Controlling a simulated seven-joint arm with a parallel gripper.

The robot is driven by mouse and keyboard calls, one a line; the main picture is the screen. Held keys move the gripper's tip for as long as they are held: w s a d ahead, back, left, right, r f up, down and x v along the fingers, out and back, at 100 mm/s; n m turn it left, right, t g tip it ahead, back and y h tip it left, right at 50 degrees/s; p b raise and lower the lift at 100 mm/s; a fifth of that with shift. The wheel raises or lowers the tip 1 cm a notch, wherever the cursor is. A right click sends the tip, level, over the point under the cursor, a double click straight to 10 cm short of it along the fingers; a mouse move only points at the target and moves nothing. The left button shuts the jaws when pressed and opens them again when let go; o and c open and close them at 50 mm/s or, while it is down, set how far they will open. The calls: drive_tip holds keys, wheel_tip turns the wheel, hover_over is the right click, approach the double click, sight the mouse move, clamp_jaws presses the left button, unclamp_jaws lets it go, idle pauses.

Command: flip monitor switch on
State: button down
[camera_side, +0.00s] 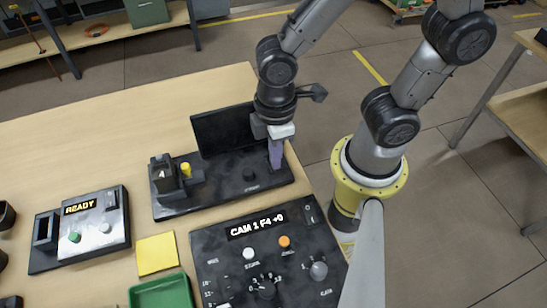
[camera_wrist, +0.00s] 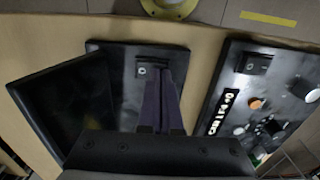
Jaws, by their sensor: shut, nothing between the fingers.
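The monitor is a black upright screen (camera_side: 222,130) on a flat black base (camera_side: 222,192) on the table. In the wrist view the screen (camera_wrist: 62,105) is at left and the base (camera_wrist: 108,50) is in the middle. Contact and the switch's position cannot be told. The fingers hide the switch in the side view.
A control panel (camera_side: 215,250) with knobs, buttons and a lit display lies in front. A READY box (camera_side: 92,250), yellow pad (camera_side: 157,254) and green tray (camera_side: 162,293) are at left.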

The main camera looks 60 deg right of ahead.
drive_tip(key=shift+f, duration=0.15)
drive_tip(key=shift+r, duration=3.55)
drive_tip(key=s+d+r+m+t, duration=0.1)
drive_tip(key=d+r+m+t, duration=0.4)
drive_tip(key=d+r+m, duration=0.3)
drive_tip(key=d+m, duration=0.1)
drive_tip(key=d, duration=0.2)
drive_tip(key=shift+s+d+r+t, duration=0.3)
drive_tip(key=shift+d, duration=0.1)
